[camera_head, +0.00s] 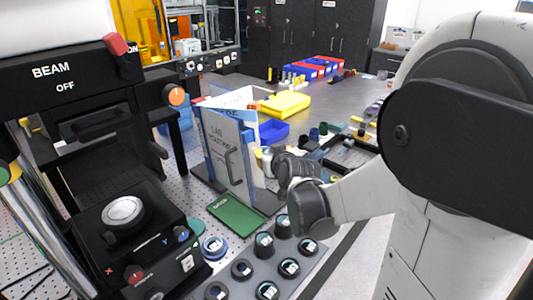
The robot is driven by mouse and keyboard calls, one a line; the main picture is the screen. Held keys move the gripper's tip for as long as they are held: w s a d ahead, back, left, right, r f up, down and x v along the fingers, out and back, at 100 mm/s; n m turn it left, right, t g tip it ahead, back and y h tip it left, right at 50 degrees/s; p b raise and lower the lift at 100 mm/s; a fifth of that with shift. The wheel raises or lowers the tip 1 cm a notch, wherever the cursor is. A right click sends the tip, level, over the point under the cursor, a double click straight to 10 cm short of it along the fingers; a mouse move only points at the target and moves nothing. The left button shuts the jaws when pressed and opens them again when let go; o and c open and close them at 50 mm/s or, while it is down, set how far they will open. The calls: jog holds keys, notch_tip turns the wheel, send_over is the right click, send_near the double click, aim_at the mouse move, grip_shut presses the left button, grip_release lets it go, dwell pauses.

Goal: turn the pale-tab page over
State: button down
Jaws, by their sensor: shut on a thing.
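A standing page stand (271,205) holds upright pages in the middle of the view. Its front grey page (228,150) bears dark lettering and a curved dark handle shape, and further pages with blue and white edges show behind it. My gripper (263,160) is at the right edge of these pages, reaching in from the right. It is shut at a small pale yellowish tab (259,152), which it partly hides. The fingertips are small and partly hidden, so the exact grip on the page is hard to see.
A green plate (236,215) lies in front of the stand. A grey tray (318,257) with several round dark parts is below my wrist. The black BEAM apparatus (75,95) stands close on the left. A yellow bin (286,104) and blue bin (273,131) are behind.

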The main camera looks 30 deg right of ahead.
jog(key=shift+s+a, duration=0.1)
dwell(0.3)
jog(key=c, duration=1.8)
grip_release()
jog(key=o, duration=0.3)
jog(key=shift+s, duration=0.2)
jog(key=shift+o, duration=0.2)
jog(key=shift+w, duration=0.1)
jog(key=v, duration=1.2)
jog(key=shift+r, duration=0.1)
